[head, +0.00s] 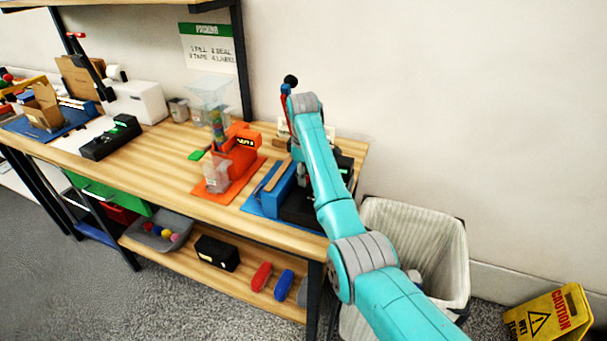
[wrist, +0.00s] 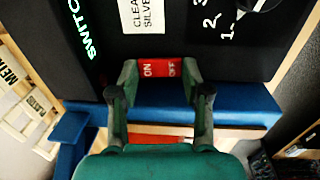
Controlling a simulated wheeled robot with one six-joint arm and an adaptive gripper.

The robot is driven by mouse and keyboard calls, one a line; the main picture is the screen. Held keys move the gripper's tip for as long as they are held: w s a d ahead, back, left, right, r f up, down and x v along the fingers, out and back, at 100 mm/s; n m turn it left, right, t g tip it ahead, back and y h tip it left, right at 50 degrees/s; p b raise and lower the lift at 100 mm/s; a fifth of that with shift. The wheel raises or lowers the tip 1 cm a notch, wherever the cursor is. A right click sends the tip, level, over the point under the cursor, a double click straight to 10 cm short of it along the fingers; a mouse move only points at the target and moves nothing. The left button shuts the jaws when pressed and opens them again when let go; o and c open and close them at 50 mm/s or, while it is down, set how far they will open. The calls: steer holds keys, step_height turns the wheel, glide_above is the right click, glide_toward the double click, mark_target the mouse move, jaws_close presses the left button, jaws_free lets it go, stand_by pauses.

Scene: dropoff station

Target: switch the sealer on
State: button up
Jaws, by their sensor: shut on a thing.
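The sealer shows in the head view as a blue body (head: 277,190) with black parts at the right end of the bench, partly hidden by my arm. In the wrist view its black housing (wrist: 110,60) fills the upper part, above a blue bar (wrist: 240,105). A red switch (wrist: 160,69) marked ON and OFF sits on the housing's edge. My gripper (wrist: 160,76) is shut on the red switch, one finger at each end. Which side of the switch is pressed in, I cannot tell.
An orange machine (head: 235,155) stands left of the sealer, with a black device (head: 111,138) further left. A lined bin (head: 425,235) stands right of the bench, and a yellow caution sign (head: 550,315) on the floor. Bare wood lies along the bench front.

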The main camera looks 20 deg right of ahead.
steer(key=shift+w+d+g+y, duration=0.1)
steer(key=shift+w+g+y, duration=0.05)
steer(key=shift+g+y, duration=0.4)
steer(key=o, duration=1.2)
steer(key=shift+c, duration=0.2)
steer(key=shift+w+d+r, duration=0.1)
steer(key=shift+r, duration=1.8)
steer(key=shift+w+r, duration=0.1)
steer(key=shift+r, duration=1.8)
